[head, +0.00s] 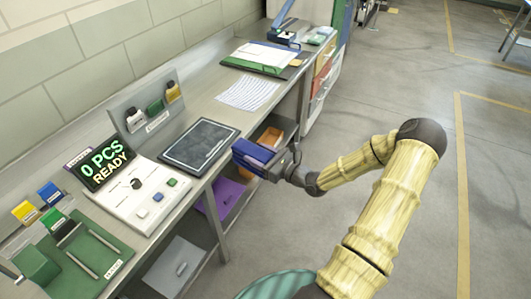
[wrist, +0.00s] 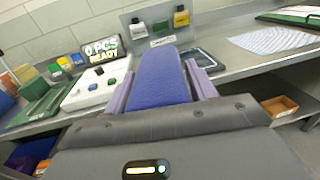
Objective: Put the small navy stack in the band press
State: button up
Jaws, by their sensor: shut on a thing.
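My gripper (head: 262,158) is shut on a small navy stack (head: 252,150), just off the front edge of the bench. In the wrist view the navy stack (wrist: 160,80) stands out lengthwise between the two lilac fingers (wrist: 160,85). Its far end points toward the dark pad. I cannot tell for sure which fixture is the band press. A blue device with a raised lever (head: 284,32) stands at the far end of the bench.
A white control panel (head: 137,200) with a display reading "0 PCS READY" (head: 106,162) and a dark flat pad (head: 200,144) lie on the bench. A sheet of paper (head: 248,93) and a green folder (head: 262,60) lie beyond. An orange bin (head: 271,137) sits on the shelf below.

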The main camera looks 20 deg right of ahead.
jog(key=shift+s+a+f+m+h, duration=0.15)
jog(key=shift+a+f+m+h, duration=0.2)
jog(key=shift+a, duration=0.45)
jog(key=s+a+f+m+t+h, duration=0.2)
jog(key=a+f+m+h, duration=0.3)
jog(key=a+f+h, duration=0.3)
notch_tip(320, 180, down, 5)
jog(key=shift+s+a+r, duration=0.2)
jog(key=shift+s+a, duration=0.2)
jog(key=shift+a, duration=0.05)
